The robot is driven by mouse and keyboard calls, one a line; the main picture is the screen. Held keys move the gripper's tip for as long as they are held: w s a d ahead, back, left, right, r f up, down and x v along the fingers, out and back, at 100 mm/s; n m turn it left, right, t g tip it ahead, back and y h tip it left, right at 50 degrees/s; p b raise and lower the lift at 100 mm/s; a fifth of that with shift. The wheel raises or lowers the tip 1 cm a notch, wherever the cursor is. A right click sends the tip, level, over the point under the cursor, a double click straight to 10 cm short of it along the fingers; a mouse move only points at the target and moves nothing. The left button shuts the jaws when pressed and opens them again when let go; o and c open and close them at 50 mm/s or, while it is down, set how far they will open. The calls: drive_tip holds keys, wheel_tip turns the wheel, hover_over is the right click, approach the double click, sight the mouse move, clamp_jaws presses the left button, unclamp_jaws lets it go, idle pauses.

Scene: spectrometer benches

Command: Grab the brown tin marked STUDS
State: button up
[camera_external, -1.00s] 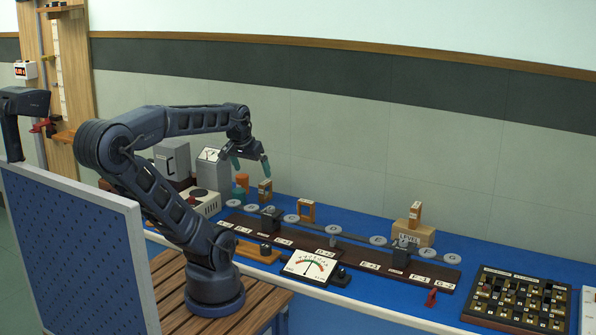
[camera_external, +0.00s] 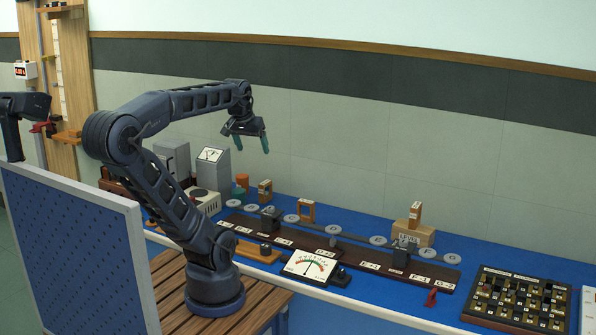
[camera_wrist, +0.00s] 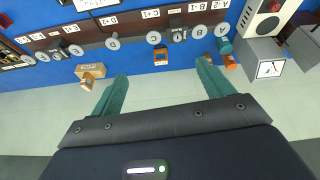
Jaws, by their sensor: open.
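I can read no STUDS marking in either view. An orange-brown cylinder (camera_external: 242,179) stands at the back of the blue bench, partly hidden behind a teal cylinder (camera_external: 238,192); I cannot tell if it is the tin. In the wrist view an orange-brown shape (camera_wrist: 231,63) shows beside the teal one (camera_wrist: 225,46), just right of the right finger. My gripper (camera_external: 248,143) is open and empty, its teal fingers in the air well above these cylinders. It also shows in the wrist view (camera_wrist: 162,73), fingers wide apart with nothing between the tips.
A dark labelled rail (camera_external: 335,254) with grey discs runs along the blue bench. An orange frame (camera_external: 306,202) and a LEVEL box (camera_external: 412,233) stand behind it. A grey meter box (camera_external: 211,175) is left of the cylinders. A dial (camera_external: 309,264) lies in front.

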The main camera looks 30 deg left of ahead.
drive_tip(key=w+a+r+n+g, duration=0.1)
drive_tip(key=w+a+r+n, duration=0.25)
drive_tip(key=w, duration=0.25)
drive_tip(key=w+a+r+n, duration=0.3)
drive_tip(key=w+a+r, duration=0.15)
drive_tip(key=w, duration=0.25)
drive_tip(key=n+g, duration=0.3)
drive_tip(key=n, duration=1.7)
hover_over(195, 175)
wheel_tip(195, 175, down, 10)
drive_tip(key=shift+m, duration=0.25)
wheel_tip(195, 175, down, 35)
drive_tip(key=shift+s+r, duration=0.1)
drive_tip(key=shift+c, duration=0.2)
drive_tip(key=c, duration=1.2)
drive_tip(key=shift+r, duration=0.1)
